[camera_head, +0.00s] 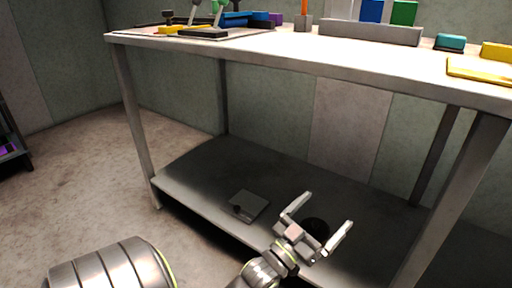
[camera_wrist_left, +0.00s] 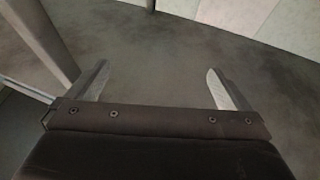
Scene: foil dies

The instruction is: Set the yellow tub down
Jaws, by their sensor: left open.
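My left gripper (camera_head: 329,208) is open, in front of and above the lower shelf of the table. In the left wrist view its two fingers (camera_wrist_left: 157,80) stand wide apart with only bare grey surface between them. I cannot make out a clear yellow tub. A yellow block (camera_head: 497,52) and a flat yellow tray or mat (camera_head: 480,70) lie at the right end of the tabletop, cut by the picture edge; I cannot tell whether either is the tub. My right gripper is not in view.
The tabletop (camera_head: 290,48) carries a grey rack (camera_head: 368,33), a teal block (camera_head: 450,42) and a cluttered tray on the left. On the lower shelf (camera_head: 205,180) lies a grey plate (camera_head: 252,204). A dark round patch (camera_head: 317,227) shows behind my gripper. Table legs stand either side.

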